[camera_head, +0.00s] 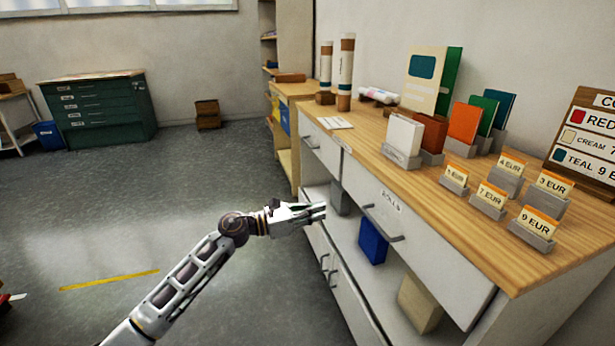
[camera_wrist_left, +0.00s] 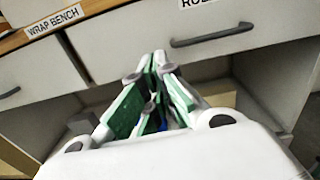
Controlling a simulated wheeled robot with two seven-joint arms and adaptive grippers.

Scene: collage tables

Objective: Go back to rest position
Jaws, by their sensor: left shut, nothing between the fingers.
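My left gripper (camera_head: 318,211) reaches in from the lower left and hangs in front of the wooden-topped counter (camera_head: 375,147), below the level of its top. It is shut and empty. In the left wrist view my left gripper (camera_wrist_left: 155,62) shows its green-padded fingers together, pointing at the counter's front. A drawer handle (camera_wrist_left: 212,36) lies beyond the fingertips there. My right gripper is not in view.
On the counter stand price cards (camera_head: 487,197), coloured cards (camera_head: 465,122), rolls (camera_head: 345,72) and a sign board (camera_head: 590,135). A blue box (camera_head: 372,241) and a tan box (camera_head: 420,303) sit on the shelf below. The floor (camera_head: 180,215) on the left is largely clear.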

